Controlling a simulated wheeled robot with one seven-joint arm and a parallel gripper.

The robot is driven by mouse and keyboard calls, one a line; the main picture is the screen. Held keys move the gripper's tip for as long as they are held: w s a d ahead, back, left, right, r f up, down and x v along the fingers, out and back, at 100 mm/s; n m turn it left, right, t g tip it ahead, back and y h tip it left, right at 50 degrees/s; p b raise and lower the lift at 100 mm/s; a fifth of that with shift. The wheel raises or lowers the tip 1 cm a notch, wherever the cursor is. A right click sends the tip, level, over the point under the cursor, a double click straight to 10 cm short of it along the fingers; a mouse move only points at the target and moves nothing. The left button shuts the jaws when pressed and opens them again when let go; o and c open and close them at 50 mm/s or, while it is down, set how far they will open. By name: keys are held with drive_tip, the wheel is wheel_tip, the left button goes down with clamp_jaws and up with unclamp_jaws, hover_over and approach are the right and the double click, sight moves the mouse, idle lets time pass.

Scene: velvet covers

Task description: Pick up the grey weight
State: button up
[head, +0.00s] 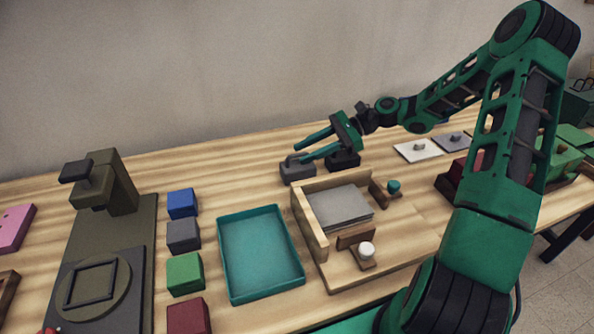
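The grey weight (297,172), a low block with a small handle on top, sits on the wooden table behind the wooden-walled tray. My gripper (299,152) is at the weight, with its two teal fingers spread apart and pointing left. One finger reaches low over the weight's top near the handle, and the other is higher and behind. I cannot tell whether either finger touches the handle. A darker, black block (344,161) sits just right of the grey weight, below my gripper's palm.
In front stands a wooden-walled tray (309,216) with grey sheets (342,208). A teal tray (262,291) lies to its left, beside a column of coloured blocks (184,235). An olive press (108,190) stands at left. White and grey plates (417,151) with knobs lie right. Bare table lies left of the weight.

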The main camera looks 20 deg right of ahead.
clamp_jaws()
drive_tip(key=shift+a, duration=0.1)
idle(1.4)
